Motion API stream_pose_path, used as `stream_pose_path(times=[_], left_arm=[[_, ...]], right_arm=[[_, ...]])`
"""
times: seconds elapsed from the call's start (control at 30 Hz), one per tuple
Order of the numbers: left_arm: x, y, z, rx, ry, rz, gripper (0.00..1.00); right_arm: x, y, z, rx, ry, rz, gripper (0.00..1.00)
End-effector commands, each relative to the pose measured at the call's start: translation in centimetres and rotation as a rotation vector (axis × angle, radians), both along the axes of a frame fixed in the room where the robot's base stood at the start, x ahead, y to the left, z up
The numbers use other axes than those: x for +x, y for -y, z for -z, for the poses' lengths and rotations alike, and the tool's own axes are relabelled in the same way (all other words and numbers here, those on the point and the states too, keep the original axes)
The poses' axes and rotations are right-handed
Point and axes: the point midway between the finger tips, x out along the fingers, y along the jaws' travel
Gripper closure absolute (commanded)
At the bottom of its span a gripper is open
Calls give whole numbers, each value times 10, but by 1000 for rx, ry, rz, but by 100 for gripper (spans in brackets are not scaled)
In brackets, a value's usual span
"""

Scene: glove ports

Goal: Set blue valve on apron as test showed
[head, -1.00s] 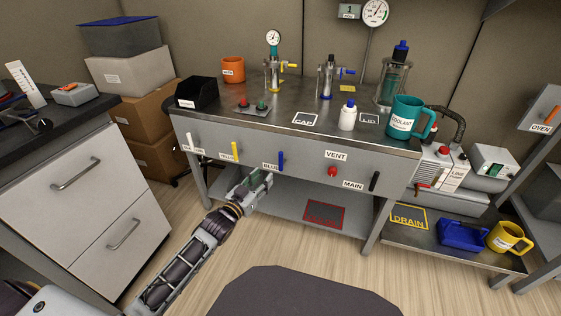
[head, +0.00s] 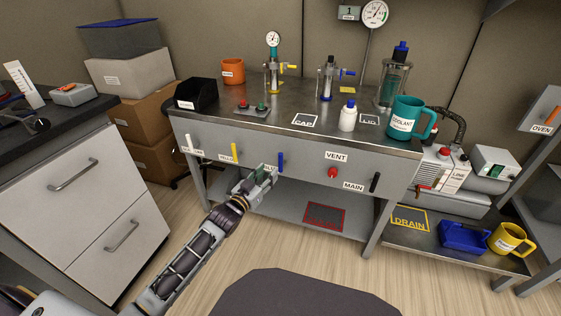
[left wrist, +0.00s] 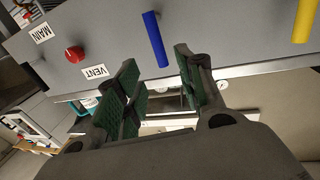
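The blue valve handle (head: 281,162) hangs upright on the grey apron panel (head: 310,157) of the bench, between the yellow handle and the VENT knob. In the left wrist view the blue handle (left wrist: 155,39) lies ahead of the fingers, roughly in line with the gap between them. My left gripper (head: 266,173) is open and empty, just left of the blue handle in the head view and covering part of its label. In the left wrist view its green-padded fingers (left wrist: 158,85) are spread, apparently not touching the handle. My right gripper is not in view.
Also on the apron are a yellow handle (head: 235,152), a white handle (head: 188,143), a red VENT knob (head: 333,172) and a black MAIN handle (head: 375,182). A lower shelf (head: 280,205) lies beneath. A drawer cabinet (head: 85,205) stands at left.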

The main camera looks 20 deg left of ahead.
Motion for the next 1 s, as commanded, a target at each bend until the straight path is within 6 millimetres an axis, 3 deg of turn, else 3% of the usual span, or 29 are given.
stream_pose_path(times=[1.0], left_arm=[[70,17,0,0,1,0,62]], right_arm=[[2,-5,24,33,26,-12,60]])
